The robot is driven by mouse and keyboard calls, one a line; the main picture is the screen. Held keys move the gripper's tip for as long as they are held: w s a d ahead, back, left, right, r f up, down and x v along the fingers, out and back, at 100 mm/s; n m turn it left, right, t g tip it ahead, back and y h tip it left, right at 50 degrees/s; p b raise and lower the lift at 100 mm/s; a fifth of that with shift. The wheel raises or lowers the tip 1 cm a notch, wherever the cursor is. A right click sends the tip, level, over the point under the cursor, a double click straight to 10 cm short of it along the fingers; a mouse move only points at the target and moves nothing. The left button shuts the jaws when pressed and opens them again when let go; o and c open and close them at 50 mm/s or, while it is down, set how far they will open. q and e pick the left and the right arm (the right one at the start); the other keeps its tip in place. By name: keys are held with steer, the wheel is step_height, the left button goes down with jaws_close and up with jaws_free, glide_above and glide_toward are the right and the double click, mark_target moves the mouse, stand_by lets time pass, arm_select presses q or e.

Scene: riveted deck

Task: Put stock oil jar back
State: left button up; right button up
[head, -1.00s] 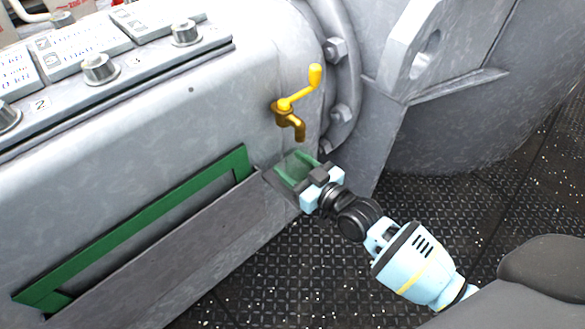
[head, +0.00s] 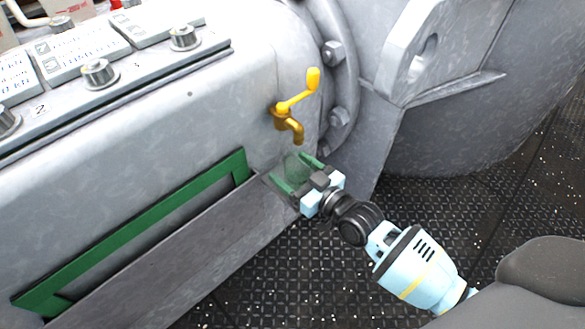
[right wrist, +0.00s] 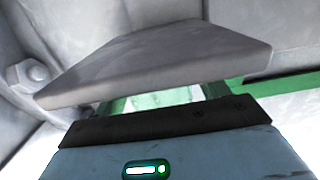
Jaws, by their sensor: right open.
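The stock oil jar (head: 296,166) is a see-through, pale green jar. It stands at the end of the grey ledge, below the brass tap (head: 290,122) with its yellow lever. My right gripper (head: 298,173) is open, with one green finger on each side of the jar. I cannot tell whether either finger touches it. In the right wrist view, part of the jar (right wrist: 160,98) shows pale green between the fingers, and a grey plate hides the rest. My left gripper is not in view.
The grey ledge (head: 190,255) runs along the machine below a green frame (head: 130,230). A panel with knobs (head: 98,73) and labels is at the upper left. A large grey flange with bolts (head: 334,53) stands right of the tap. The dark riveted deck (head: 480,205) is open at the right.

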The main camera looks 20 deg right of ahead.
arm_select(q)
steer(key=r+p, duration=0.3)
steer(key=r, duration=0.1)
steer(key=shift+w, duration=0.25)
arm_select(e)
steer(key=v, duration=1.1)
steer(key=shift+s, duration=0.2)
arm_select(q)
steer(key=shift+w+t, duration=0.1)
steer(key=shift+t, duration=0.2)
